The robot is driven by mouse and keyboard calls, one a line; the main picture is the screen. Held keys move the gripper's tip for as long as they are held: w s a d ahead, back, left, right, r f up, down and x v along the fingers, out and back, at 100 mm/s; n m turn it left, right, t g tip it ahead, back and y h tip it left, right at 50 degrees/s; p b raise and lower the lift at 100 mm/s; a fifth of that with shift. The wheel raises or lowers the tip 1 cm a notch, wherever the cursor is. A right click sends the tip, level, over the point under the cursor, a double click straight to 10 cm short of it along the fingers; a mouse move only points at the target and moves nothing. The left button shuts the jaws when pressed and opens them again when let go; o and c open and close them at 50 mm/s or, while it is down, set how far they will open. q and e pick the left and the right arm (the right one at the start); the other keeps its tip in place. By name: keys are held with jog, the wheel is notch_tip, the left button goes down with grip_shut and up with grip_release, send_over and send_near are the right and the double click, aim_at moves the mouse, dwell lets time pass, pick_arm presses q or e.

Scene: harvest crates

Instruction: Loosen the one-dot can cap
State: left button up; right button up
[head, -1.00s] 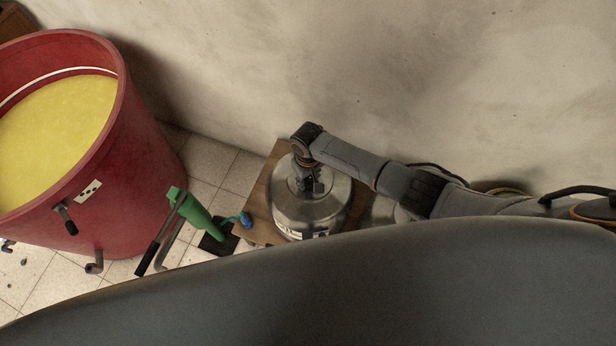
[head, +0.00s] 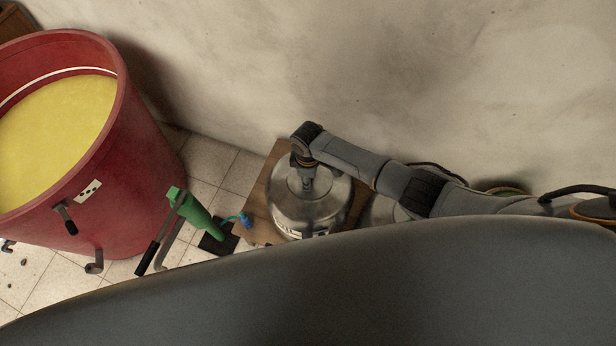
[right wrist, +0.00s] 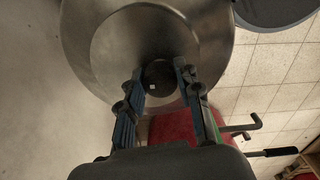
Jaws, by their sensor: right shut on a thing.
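A shiny steel can (head: 289,216) stands on a wooden board in the head view. A pale label shows low on its side, too small and cut off to read its dots. My right gripper (head: 306,186) points down over the can's top. In the right wrist view, my right gripper (right wrist: 161,78) has its two fingers on either side of the dark round cap (right wrist: 160,72), shut on it. The cap carries a small white mark and sits on the can's neck. In the head view the gripper hides the cap. My left gripper is not in view.
A red tub (head: 130,190) of yellow liquid stands at the left. A green pump-like thing (head: 196,214) with a black handle stands between tub and can. A small blue item (head: 246,221) lies by the wooden board (head: 258,205). A wall rises close behind.

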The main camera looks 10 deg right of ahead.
jog(key=shift+s+f+n, duration=0.2)
jog(key=shift+s+n, duration=0.05)
jog(key=shift+n, duration=0.15)
jog(key=o, duration=1.2)
jog(key=shift+w, duration=0.2)
jog(key=shift+r, duration=0.15)
jog(key=shift+r, duration=0.3)
notch_tip(320, 180, up, 11)
jog(key=shift+r, duration=0.1)
